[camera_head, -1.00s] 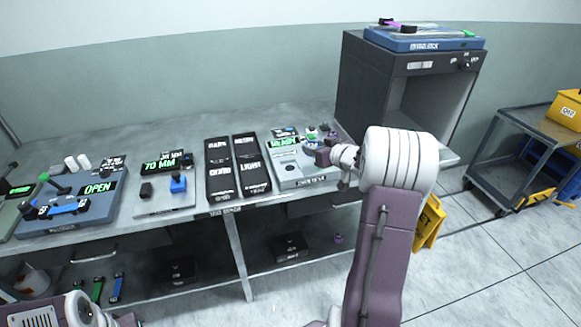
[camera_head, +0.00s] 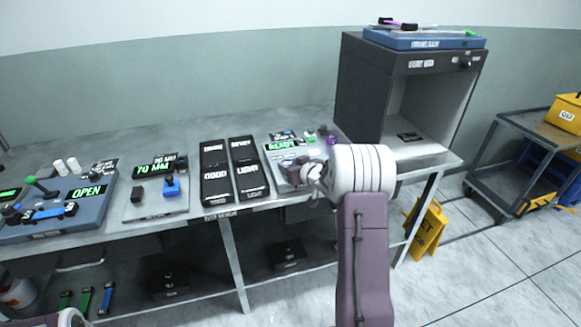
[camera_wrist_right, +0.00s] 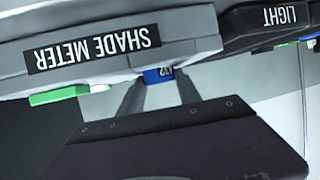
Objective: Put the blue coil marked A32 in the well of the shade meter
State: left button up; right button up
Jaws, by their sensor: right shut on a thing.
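The shade meter (camera_head: 277,181) is a light grey box with a green READY display, near the right end of the bench. Its name label shows upside down on its front edge in the right wrist view (camera_wrist_right: 95,48). My right gripper (camera_head: 301,167) is over the meter's front part, and its arm hides much of the meter. My left gripper is out of view.
Black trays (camera_head: 214,172) with white lettering stand left of the meter. A gauge with a 70 MM display (camera_head: 150,205) is further left. A dark open-fronted cabinet (camera_head: 372,95) stands to the right. Small items (camera_head: 322,133) lie behind the meter.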

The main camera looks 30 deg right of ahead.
jog(key=shift+s+f+b, duration=0.2)
jog(key=shift+f+b, duration=0.15)
jog(key=shift+f, duration=0.3)
jog(key=o, duration=1.3)
jog(key=shift+a+f, duration=0.1)
jog(key=shift+f, duration=0.1)
jog(key=shift+o, duration=0.2)
jog(key=shift+r, duration=0.2)
jog(key=shift+r+p, duration=0.4)
jog(key=shift+p, duration=0.1)
jog(key=p+v, duration=0.1)
jog(key=v, duration=1.1)
jog(key=shift+w+r, duration=0.15)
jog(key=shift+r, duration=0.15)
